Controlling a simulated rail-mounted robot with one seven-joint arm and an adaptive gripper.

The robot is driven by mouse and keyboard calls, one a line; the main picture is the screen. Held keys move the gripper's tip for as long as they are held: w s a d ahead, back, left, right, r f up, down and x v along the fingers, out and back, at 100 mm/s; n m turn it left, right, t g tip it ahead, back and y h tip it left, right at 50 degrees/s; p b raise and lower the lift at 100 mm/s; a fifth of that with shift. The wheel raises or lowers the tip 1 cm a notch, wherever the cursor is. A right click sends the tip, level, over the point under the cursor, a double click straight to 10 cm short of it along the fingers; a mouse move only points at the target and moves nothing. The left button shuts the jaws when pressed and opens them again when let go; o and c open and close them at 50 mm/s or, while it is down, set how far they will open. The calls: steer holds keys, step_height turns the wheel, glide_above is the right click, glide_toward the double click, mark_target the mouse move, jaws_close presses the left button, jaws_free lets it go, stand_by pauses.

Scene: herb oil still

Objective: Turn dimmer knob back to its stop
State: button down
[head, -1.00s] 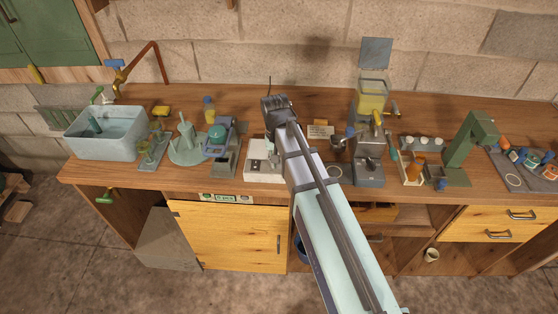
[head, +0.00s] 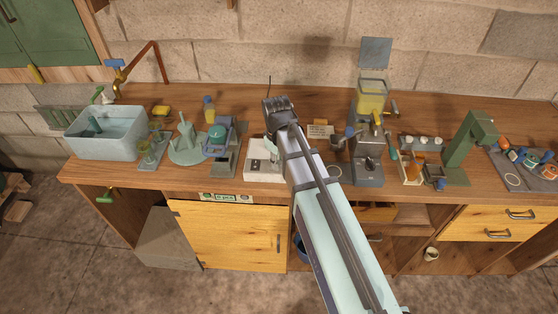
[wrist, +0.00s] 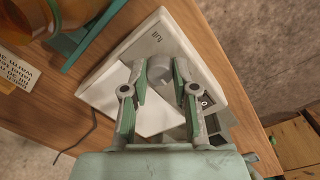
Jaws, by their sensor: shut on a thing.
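The dimmer knob (wrist: 159,70) is a grey round knob on a white box (wrist: 160,43) in the wrist view. My gripper (wrist: 160,76) has its green-padded fingers on either side of the knob and is shut on it. In the head view the white box (head: 262,168) sits on the bench, partly covered by my arm. The knob itself is hidden there behind my gripper and wrist. Small dark switches or markings show on the box beside the right finger in the wrist view.
A grey device with a teal round part (head: 217,133) stands left of the box. A machine with a yellow hopper (head: 371,100) stands to the right. A printed card (wrist: 14,72) lies near an amber vessel (wrist: 82,22). A dark cord (wrist: 82,137) runs over the bench.

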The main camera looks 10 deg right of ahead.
steer(key=shift+n, duration=0.6)
steer(key=c, duration=0.9)
jaws_free()
step_height(320, 180, up, 12)
steer(key=shift+s+a, duration=0.2)
steer(key=shift+s, duration=0.05)
